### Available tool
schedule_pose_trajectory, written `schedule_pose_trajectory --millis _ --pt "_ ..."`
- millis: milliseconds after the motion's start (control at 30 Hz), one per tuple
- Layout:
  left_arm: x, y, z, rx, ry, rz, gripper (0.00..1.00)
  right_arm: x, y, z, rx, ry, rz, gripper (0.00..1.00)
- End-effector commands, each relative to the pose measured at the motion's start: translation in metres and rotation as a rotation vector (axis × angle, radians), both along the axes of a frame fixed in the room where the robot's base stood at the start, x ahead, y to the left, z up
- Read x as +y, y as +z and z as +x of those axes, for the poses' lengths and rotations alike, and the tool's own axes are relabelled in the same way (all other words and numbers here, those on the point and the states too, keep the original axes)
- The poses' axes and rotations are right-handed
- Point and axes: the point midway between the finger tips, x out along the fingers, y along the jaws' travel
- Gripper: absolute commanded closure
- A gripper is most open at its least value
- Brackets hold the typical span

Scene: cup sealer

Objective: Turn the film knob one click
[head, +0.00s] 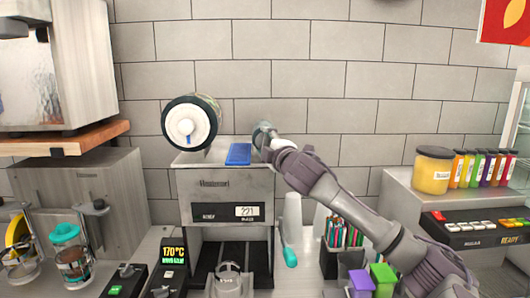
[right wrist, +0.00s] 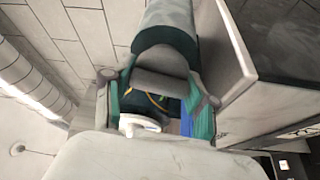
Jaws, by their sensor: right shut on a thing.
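The cup sealer (head: 222,196) stands in the middle of the head view, with a film roll (head: 190,122) with a white end cap and a blue mark above its left side. My right gripper (head: 264,136) is at the sealer's upper right, right of the roll and the blue block (head: 238,154). In the right wrist view my right gripper (right wrist: 160,100) has its teal fingers closed around a dark, rounded part, which I take to be the film knob (right wrist: 158,82). The fingers hide much of it, so its angle cannot be told. My left gripper is not in view.
A display reading 170°C (head: 174,252) stands left of the sealer's base. Right of it are a white tapered item (head: 292,215) and a rack of colored packets (head: 343,232). A yellow jar (head: 433,170) stands on the right-hand shelf. The tiled wall is close behind.

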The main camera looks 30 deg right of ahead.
Motion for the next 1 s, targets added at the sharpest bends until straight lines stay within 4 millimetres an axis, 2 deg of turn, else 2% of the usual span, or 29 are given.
schedule_pose_trajectory --millis 33,300,700,1000 --pt "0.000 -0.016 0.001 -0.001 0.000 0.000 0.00 0.001 -0.011 0.001 -0.019 0.002 0.036 0.77" --pt "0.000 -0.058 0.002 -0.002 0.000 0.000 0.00 0.001 -0.011 0.001 -0.151 0.002 0.255 0.77" --pt "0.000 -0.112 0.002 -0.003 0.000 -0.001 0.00 0.002 -0.010 0.002 -0.348 0.002 0.582 0.77" --pt "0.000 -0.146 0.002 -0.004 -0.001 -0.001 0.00 0.003 -0.009 0.002 -0.495 0.002 0.826 0.77"
